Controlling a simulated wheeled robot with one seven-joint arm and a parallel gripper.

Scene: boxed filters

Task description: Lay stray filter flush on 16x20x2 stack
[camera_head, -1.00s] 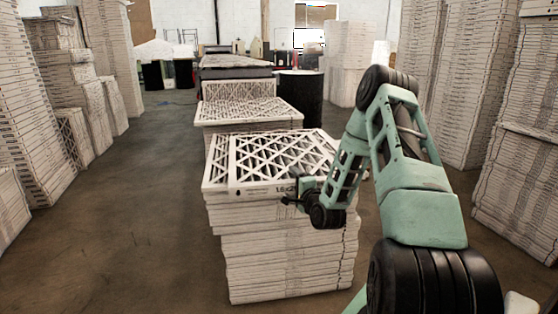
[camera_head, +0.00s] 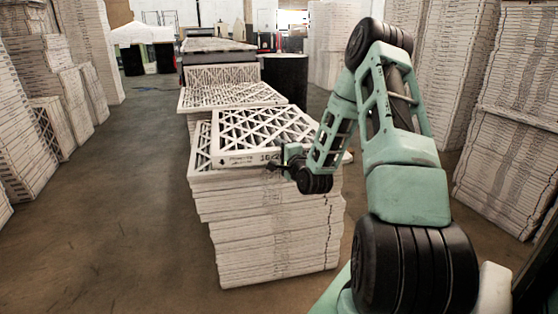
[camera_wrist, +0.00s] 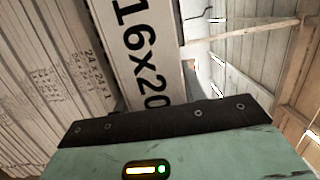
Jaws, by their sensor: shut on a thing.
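The stray filter (camera_head: 240,159) is a white cardboard frame with a diamond lattice face and print on its front edge. It is over the top of the near stack (camera_head: 270,240), offset to the right, so a strip of the stack's top shows at its left. I cannot tell whether it rests on the stack or hovers just above. My gripper (camera_head: 283,159) is shut on its front edge, towards the right end. In the wrist view the filter's edge (camera_wrist: 140,50), printed "16x20", runs up from my gripper; the fingertips are hidden there.
Another lattice-topped stack (camera_head: 230,95) stands directly behind. A black drum (camera_head: 285,78) is behind it to the right. Tall filter stacks line the left (camera_head: 22,130) and right (camera_head: 510,130). Bare floor (camera_head: 120,210) lies open on the left.

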